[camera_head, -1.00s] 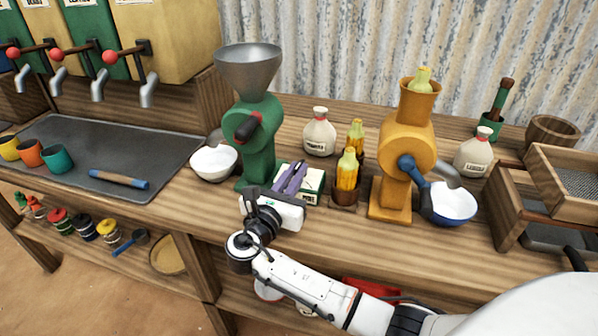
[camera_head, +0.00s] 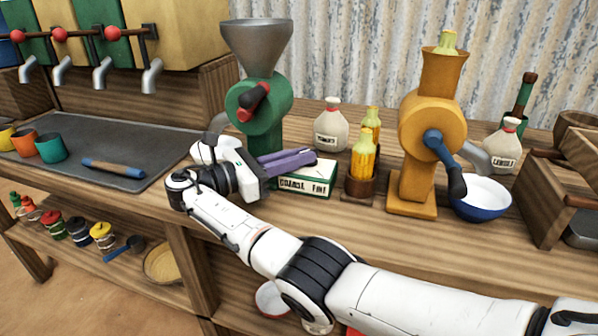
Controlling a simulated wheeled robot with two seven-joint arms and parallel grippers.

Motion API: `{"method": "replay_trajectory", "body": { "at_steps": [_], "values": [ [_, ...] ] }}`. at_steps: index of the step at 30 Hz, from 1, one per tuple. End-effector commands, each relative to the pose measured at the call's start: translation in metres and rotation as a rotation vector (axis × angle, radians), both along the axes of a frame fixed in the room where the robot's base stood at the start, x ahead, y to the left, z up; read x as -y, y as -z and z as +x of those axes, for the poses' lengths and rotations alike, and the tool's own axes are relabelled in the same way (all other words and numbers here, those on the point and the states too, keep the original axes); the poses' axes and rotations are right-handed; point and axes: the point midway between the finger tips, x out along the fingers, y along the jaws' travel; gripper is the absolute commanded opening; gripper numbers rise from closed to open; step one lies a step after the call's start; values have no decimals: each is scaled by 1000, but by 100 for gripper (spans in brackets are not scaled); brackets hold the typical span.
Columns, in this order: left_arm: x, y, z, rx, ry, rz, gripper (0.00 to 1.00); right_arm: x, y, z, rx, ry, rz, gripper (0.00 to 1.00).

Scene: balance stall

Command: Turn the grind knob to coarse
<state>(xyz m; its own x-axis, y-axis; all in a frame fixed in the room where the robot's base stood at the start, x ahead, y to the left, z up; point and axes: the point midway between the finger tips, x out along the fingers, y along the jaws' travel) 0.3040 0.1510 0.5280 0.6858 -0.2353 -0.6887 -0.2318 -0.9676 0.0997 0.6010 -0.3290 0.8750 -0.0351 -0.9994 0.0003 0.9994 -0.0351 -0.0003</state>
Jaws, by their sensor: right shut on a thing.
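The green grinder (camera_head: 262,105) has a grey hopper (camera_head: 257,45) and a dark crank with a red part on its front. At its foot is a small green and white box (camera_head: 307,183) with a label that seems to read coarse and fine. My right gripper (camera_head: 308,157) reaches in from the left with its purple fingers lying sideways over the box's top. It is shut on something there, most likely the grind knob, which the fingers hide. I cannot see the knob's pointer or setting. My left gripper is not in view.
A white bowl (camera_head: 212,150) stands just behind my right wrist. Right of the box are corn in a brown cup (camera_head: 359,187), a labelled sack (camera_head: 331,128), the yellow grinder (camera_head: 429,135) and a blue bowl (camera_head: 482,200). A grey tray (camera_head: 105,148) lies to the left.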

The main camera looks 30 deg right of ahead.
Motion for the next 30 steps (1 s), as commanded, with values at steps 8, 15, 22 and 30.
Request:
{"method": "replay_trajectory", "body": {
  "at_steps": [8, 15, 22, 30],
  "values": [
    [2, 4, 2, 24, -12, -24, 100, 1, 1, 2, 1, 48, -2, 0],
    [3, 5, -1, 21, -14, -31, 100, 2, -1, 2, 1, 61, -1, 0],
    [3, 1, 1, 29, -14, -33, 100, 2, -1, 2, 1, 62, -1, 0],
    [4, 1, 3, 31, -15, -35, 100, 2, -1, 2, 1, 61, -1, 29]
  ]
}}
